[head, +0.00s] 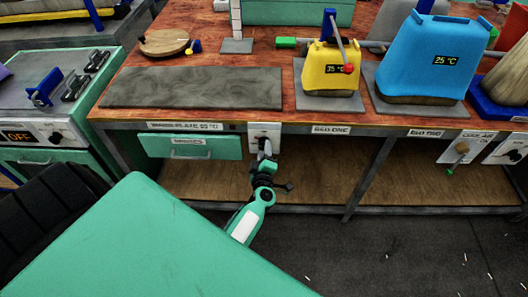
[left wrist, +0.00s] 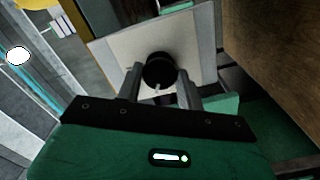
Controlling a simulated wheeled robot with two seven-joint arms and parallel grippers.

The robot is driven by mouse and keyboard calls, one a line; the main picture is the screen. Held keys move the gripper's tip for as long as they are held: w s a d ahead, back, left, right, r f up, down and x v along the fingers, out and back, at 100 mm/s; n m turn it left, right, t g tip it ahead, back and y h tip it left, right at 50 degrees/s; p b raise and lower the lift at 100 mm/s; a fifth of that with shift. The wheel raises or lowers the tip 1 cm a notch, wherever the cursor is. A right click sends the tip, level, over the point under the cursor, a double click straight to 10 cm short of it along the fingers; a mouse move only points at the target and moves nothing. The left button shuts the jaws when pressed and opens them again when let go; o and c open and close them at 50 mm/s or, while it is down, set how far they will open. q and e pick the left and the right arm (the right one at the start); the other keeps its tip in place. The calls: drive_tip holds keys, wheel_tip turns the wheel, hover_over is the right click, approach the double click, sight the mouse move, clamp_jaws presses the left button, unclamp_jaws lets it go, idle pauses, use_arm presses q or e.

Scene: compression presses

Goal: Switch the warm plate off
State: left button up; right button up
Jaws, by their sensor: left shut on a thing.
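The warm plate (head: 190,88) is a dark grey slab lying flat on the red-brown bench in the head view. A label (head: 185,127) on the bench edge below it seems to read warm plate 65 °C. A pale control panel (head: 264,128) hangs under the bench edge; it fills the middle of the left wrist view (left wrist: 118,52). Its round black knob (left wrist: 158,70) sits between the two fingers of my left gripper (left wrist: 160,82), which is shut on it. In the head view my left gripper (head: 265,158) covers much of the panel. My right gripper is not in view.
A yellow press (head: 330,78) reading 35 °C and a blue press (head: 420,60) reading 25 °C stand to the right on the bench. A green drawer (head: 190,146) hangs left of the panel. A green cabinet with another panel (head: 45,133) reading OFF stands far left.

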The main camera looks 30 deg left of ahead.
use_arm(q)
drive_tip(key=shift+n+b, duration=1.85)
drive_tip(key=shift+n, duration=3.95)
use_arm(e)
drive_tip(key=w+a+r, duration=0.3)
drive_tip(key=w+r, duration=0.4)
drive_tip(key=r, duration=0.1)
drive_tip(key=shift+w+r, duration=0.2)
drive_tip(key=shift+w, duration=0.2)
use_arm(q)
drive_tip(key=o, duration=1)
drive_tip(key=shift+r, duration=0.1)
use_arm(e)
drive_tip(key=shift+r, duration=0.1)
